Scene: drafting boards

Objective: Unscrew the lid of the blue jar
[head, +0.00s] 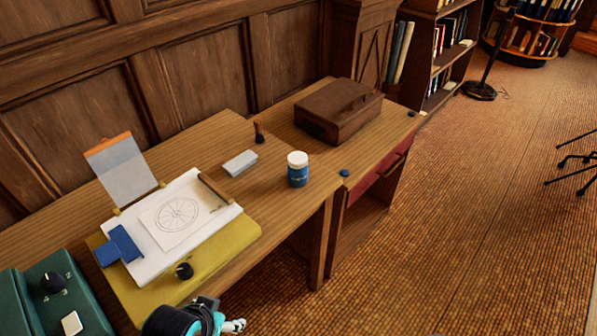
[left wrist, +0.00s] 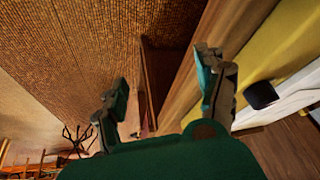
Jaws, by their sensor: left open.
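The blue jar (head: 298,176) stands upright on the wooden desk near its front edge, right of the drawing board. Its white lid (head: 297,158) sits on top. My left gripper (head: 228,324) shows only in part at the bottom of the head view, in front of the yellow board and well apart from the jar. In the left wrist view my left gripper (left wrist: 160,80) has its two fingers spread, with nothing between them. The jar is not seen in that view. My right gripper is in neither view.
A yellow drafting board (head: 225,240) with paper and a black knob (head: 184,270) lies left of the jar. A white block (head: 240,163), a dark brush (head: 259,133) and a brown wooden box (head: 340,108) stand behind it. A green device (head: 60,300) is at lower left.

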